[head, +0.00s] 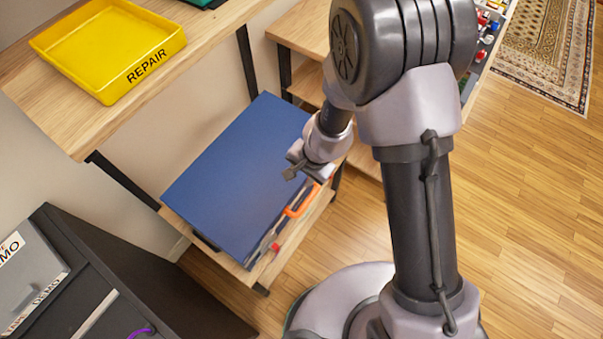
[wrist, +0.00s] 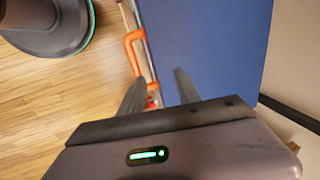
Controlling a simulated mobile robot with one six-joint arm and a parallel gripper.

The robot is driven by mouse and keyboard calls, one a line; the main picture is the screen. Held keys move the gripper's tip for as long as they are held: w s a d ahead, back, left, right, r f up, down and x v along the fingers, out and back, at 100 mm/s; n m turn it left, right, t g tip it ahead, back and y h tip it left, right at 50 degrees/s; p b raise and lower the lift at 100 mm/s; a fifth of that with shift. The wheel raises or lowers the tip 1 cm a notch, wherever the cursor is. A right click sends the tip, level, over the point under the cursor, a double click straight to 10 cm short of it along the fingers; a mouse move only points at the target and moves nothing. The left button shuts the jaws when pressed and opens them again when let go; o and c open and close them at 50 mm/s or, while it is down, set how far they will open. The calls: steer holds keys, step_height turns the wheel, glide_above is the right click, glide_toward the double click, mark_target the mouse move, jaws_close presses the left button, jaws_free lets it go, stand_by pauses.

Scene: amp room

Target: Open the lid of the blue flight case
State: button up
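The blue flight case (head: 235,175) lies flat on a low wooden shelf in the head view, and its lid looks shut. An orange handle (head: 301,199) and a red latch (head: 276,246) show on its front side. My gripper (head: 291,172) is over the front edge of the lid, near the handle. In the wrist view my gripper (wrist: 160,74) has its two fingers apart, with nothing held between them. One finger shows against the front side and the other against the blue lid (wrist: 210,45). Whether they touch the case I cannot tell.
A wooden bench with a yellow REPAIR tray (head: 110,45) stands above and behind the case at the left. A dark cabinet (head: 150,285) marked DEMO is at the lower left. Open wooden floor (head: 520,220) and a patterned rug (head: 545,50) lie to the right.

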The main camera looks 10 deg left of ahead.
steer(key=p+v, duration=1.1)
steer(key=v, duration=0.6)
steer(key=shift+r, duration=0.25)
